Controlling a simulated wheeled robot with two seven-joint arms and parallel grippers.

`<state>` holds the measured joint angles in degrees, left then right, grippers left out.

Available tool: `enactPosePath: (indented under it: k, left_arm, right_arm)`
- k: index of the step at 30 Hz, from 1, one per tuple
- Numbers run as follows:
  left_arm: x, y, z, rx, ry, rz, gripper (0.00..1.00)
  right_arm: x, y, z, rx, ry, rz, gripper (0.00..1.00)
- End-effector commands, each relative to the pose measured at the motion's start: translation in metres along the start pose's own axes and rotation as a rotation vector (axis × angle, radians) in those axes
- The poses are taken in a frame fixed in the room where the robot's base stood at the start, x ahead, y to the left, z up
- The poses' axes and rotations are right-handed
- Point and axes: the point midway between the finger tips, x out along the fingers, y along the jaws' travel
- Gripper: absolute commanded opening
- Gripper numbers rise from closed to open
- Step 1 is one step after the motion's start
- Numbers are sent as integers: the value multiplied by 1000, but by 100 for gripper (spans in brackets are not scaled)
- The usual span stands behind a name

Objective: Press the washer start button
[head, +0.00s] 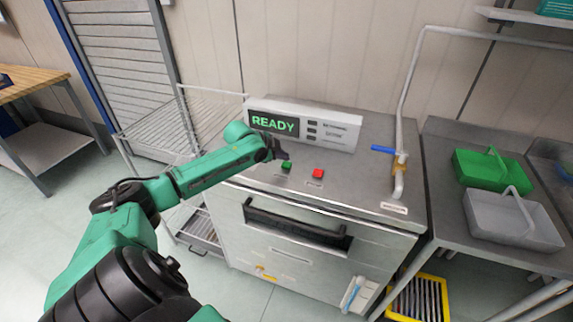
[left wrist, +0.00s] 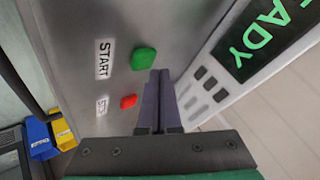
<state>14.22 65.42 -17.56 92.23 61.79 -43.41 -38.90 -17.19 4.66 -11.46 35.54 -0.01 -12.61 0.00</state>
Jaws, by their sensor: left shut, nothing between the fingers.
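The washer (head: 300,207) is a grey metal unit with a front handle. On its top are a green button (head: 287,165) and a red button (head: 318,173). In the left wrist view the green button (left wrist: 144,59) sits beside a START label (left wrist: 104,60), and the red button (left wrist: 129,101) is below it. The display (head: 273,124) reads READY in green. My left gripper (head: 284,157) is shut and empty, its fingertips close to the green button on the display side. In the left wrist view the fingertips (left wrist: 159,73) appear just beside the green button; contact cannot be told. My right gripper is not in view.
A pipe with a blue-handled valve (head: 384,149) rises at the washer's right side. A green caddy (head: 492,170) and a grey caddy (head: 512,220) stand on the right table. A wire rack (head: 165,140) is at the left.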

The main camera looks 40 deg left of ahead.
Motion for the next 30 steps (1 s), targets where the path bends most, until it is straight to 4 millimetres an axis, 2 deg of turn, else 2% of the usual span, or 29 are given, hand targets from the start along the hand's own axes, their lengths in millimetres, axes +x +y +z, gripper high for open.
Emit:
enactPosePath:
  k: [30]
  left_arm:
    - [8,6,6,0,0,0,0]
  right_arm:
    - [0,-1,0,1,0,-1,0]
